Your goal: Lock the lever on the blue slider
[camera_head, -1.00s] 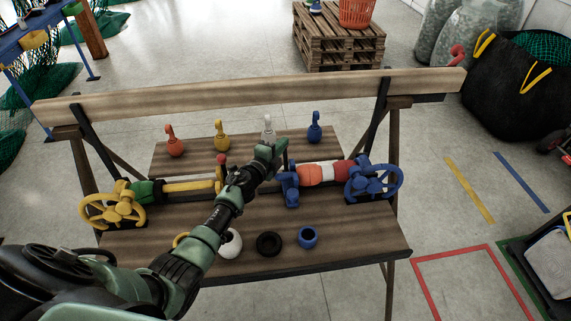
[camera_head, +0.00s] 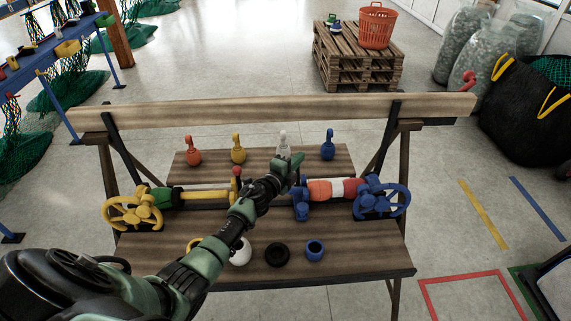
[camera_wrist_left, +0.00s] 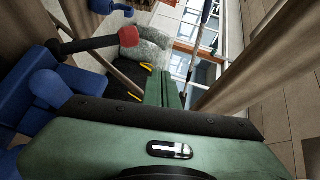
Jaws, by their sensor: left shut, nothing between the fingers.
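The blue slider (camera_head: 301,205) sits on the rail of the wooden bench, left of an orange and white cylinder (camera_head: 336,189). In the left wrist view it shows as a large blue body (camera_wrist_left: 40,95) at the left edge. Its lever (camera_wrist_left: 88,45), a black rod with a red tip, sticks out to the right there. In the head view I cannot make the lever out behind my gripper. My left gripper (camera_head: 297,166) is just above and behind the slider, apart from it. Its green fingers (camera_wrist_left: 171,88) are shut and empty, right of and below the lever's tip.
A blue handwheel (camera_head: 382,197) is at the rail's right end, a yellow handwheel (camera_head: 132,211) at its left. A yellow slider carries a red-knobbed lever (camera_head: 237,172). Several coloured eyelet pieces stand behind; a black ring (camera_head: 277,254) and blue ring (camera_head: 314,250) lie in front.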

